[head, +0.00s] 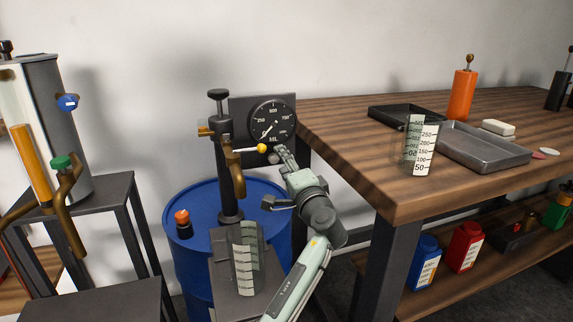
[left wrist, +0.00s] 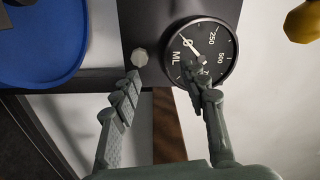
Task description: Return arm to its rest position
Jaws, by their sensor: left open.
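My left gripper (head: 272,178) is open and empty in front of the blue drum (head: 188,262), just below the gauge. In the left wrist view its spread fingers (left wrist: 163,76) point at the gauge panel, and the right finger overlaps the lower edge of the dial (left wrist: 207,48). A pale knob (left wrist: 140,57) shows near the left fingertip. In the head view the round dial (head: 270,121) is marked ML, with its needle at the low end. A lever with a yellow ball (head: 262,148) sits close to the upper finger; I cannot tell whether they touch. My right gripper is not in view.
A clear graduated beaker (head: 244,268) stands on the dark stand below the pump spout. Another beaker (head: 419,148) stands near the wooden table's (head: 375,190) front edge, beside a grey tray (head: 480,148). A tank (head: 58,120) with taps is at left.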

